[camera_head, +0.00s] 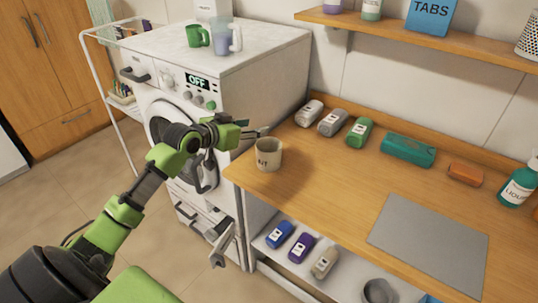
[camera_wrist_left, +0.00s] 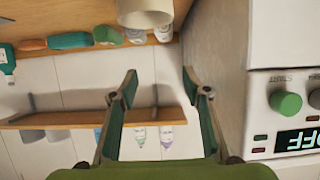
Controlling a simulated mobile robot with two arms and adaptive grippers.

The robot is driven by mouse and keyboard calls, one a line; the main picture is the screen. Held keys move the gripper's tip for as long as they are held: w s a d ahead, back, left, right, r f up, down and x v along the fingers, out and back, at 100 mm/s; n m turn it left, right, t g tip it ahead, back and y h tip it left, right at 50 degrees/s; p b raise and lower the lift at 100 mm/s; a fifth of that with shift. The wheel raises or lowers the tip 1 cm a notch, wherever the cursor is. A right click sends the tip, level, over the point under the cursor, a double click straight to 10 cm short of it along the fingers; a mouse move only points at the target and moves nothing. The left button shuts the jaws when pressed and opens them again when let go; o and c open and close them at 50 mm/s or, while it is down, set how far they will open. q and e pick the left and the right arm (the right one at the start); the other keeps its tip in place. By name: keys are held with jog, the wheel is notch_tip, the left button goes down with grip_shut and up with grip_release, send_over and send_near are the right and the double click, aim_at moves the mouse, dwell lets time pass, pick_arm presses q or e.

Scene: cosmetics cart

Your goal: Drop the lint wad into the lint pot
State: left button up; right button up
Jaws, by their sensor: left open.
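The lint pot (camera_head: 268,158) is a small cream pot with dark lettering, upright on the wooden counter near its left end. In the left wrist view, whose picture is upside down, it shows as a pale cylinder (camera_wrist_left: 146,18) at the top edge. My left gripper (camera_head: 262,132) is just behind and above the pot's rim in the head view. In the left wrist view its fingers (camera_wrist_left: 160,76) are spread with nothing between them. I cannot make out the lint wad in either view, and the pot's inside is not clear. My right gripper is not in view.
The washing machine (camera_head: 262,75) stands left of the counter, with a green mug (camera_head: 197,36) on top and a lower flap open. Several bottles and a green case (camera_head: 408,150) line the counter's back. A grey mat (camera_head: 430,245) lies at front right. The counter's middle is clear.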

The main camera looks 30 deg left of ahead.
pick_arm(q)
jog(key=v, duration=0.8)
